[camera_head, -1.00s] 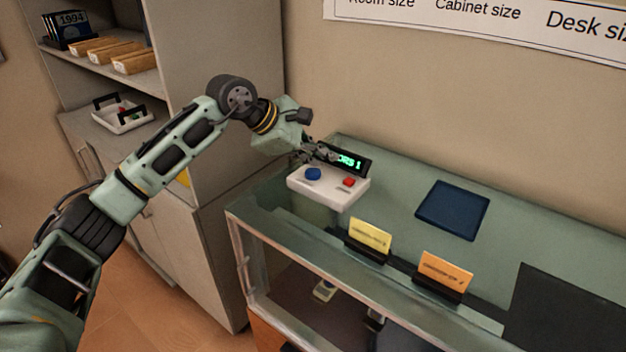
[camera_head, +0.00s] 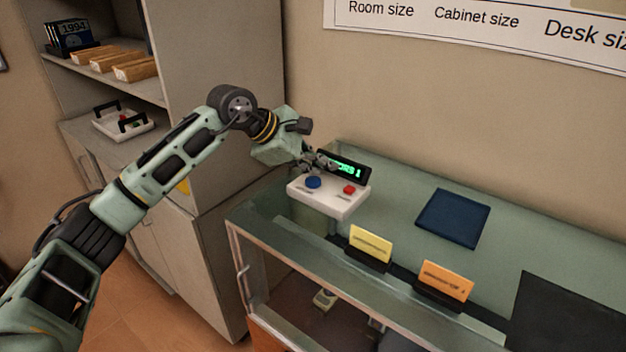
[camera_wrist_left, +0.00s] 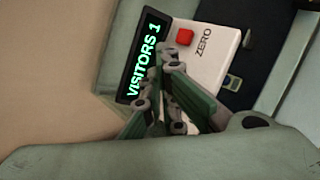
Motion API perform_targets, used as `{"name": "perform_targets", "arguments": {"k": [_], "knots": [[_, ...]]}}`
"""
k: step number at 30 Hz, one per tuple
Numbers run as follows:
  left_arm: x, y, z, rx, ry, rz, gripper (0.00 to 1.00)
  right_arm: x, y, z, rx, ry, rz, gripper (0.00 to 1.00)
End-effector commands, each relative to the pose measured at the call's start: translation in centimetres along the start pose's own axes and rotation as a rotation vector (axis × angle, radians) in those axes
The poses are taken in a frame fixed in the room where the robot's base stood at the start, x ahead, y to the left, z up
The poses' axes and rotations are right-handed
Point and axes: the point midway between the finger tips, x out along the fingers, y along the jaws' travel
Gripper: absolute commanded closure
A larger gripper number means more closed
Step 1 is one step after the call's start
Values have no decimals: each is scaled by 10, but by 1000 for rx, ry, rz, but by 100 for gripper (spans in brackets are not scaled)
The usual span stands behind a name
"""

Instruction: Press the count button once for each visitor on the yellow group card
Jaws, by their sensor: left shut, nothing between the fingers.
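The white counter box (camera_head: 328,199) stands on the glass display case, with a blue button (camera_head: 313,182) on its left and a red button (camera_head: 349,189) on its right. In the left wrist view the red button (camera_wrist_left: 185,37) is labelled ZERO. The display (camera_wrist_left: 146,58) reads VISITORS 1. My left gripper (camera_head: 324,163) is shut and empty, by the display and behind the blue button as seen from the head. In the wrist view its fingertips (camera_wrist_left: 168,68) hide the blue button. The yellow card (camera_head: 370,244) stands in a black holder; its print is too small to read. My right gripper is out of view.
An orange card (camera_head: 446,281) stands right of the yellow one. A dark blue pad (camera_head: 453,218) lies farther back on the case (camera_head: 400,205). A black panel (camera_head: 565,315) is at front right. A cabinet (camera_head: 225,110) with shelves stands at left.

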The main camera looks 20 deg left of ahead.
Motion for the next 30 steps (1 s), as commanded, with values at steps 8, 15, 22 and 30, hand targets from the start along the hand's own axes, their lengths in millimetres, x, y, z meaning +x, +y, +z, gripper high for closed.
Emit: {"name": "perform_targets", "arguments": {"k": [8, 15, 22, 30], "knots": [[0, 0, 0, 0, 0, 0, 100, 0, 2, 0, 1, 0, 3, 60], [2, -2, -2, 0, 0, 0, 100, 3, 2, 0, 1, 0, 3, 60], [6, -5, -4, 0, 0, 0, 100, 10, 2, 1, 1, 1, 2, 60], [6, -4, -4, 0, 0, 0, 100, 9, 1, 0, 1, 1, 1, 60]]}}
